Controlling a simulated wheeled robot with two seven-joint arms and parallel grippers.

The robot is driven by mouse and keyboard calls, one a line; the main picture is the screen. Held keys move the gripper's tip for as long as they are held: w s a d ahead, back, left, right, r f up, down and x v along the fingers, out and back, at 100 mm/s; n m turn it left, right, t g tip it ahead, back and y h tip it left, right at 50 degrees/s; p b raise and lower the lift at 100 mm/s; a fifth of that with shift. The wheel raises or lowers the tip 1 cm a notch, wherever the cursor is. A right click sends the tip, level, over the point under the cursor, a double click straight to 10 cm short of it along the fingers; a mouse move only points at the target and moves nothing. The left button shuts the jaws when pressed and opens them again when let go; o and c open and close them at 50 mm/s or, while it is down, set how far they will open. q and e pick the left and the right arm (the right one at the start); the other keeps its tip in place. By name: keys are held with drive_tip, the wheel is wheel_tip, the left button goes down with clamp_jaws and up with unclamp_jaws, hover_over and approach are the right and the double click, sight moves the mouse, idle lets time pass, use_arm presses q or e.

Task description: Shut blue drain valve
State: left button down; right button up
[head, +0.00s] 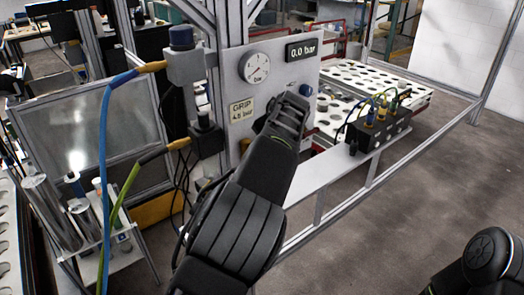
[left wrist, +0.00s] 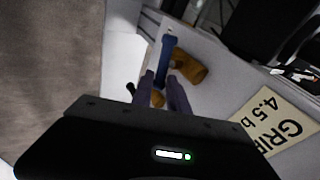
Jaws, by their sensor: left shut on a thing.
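The blue drain valve shows in the left wrist view as a long blue lever (left wrist: 166,52) beside a brass body (left wrist: 188,68) on the light panel. My left gripper (left wrist: 163,80) is shut on the blue lever, with one dark finger on each side of its near end. In the head view my left gripper (head: 286,116) is in front of the lower panel, and my gripper and arm hide the lever there. My right gripper is out of view.
The panel (head: 282,77) carries a gauge (head: 255,67), a display (head: 302,49) reading 0.0 bar and a grip label (head: 241,109). Blue (head: 104,155) and green-yellow hoses hang at left. A black connector block (head: 378,130) sits on the rail at right.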

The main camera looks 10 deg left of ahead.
use_arm(q)
drive_tip(key=shift+w+d+f+m+g+y, duration=0.15)
drive_tip(key=shift+f+m+g+y, duration=0.2)
drive_tip(key=shift+g+y, duration=0.35)
drive_tip(key=c, duration=1.4)
unclamp_jaws()
drive_tip(key=shift+r, duration=0.1)
drive_tip(key=v, duration=0.7)
drive_tip(key=shift+r+b, duration=0.35)
drive_tip(key=shift+d, duration=0.1)
